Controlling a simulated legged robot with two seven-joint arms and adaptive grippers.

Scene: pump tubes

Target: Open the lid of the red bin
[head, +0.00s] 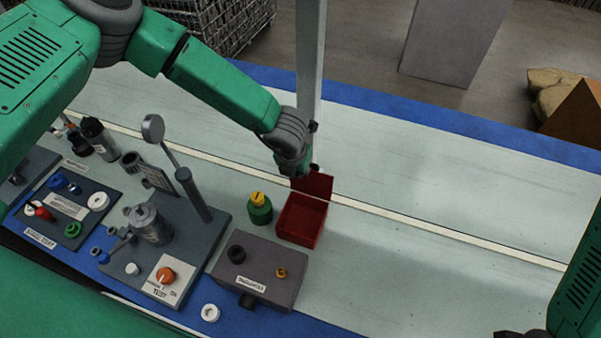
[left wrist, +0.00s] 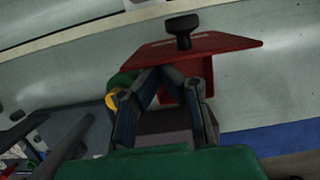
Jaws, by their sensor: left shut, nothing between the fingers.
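The red bin (head: 302,222) stands on the pale table right of the green bottle, and its inside shows from above. Its red lid (head: 316,185) is raised at the bin's far side, tilted up. In the left wrist view the lid (left wrist: 215,46) carries a black knob (left wrist: 182,30). My left gripper (head: 303,172) is at the lid, its fingers partly hidden in the head view. In the left wrist view its fingertips (left wrist: 165,76) come together by the lid, with nothing held. My right gripper (head: 520,334) shows only as a dark piece at the bottom edge.
A green bottle with a yellow top (head: 260,209) stands close left of the bin. A grey box with knobs (head: 262,268) is in front of it. Stands with pump parts (head: 150,225) crowd the left. A grey post (head: 309,60) rises behind. The table's right side (head: 420,210) is clear.

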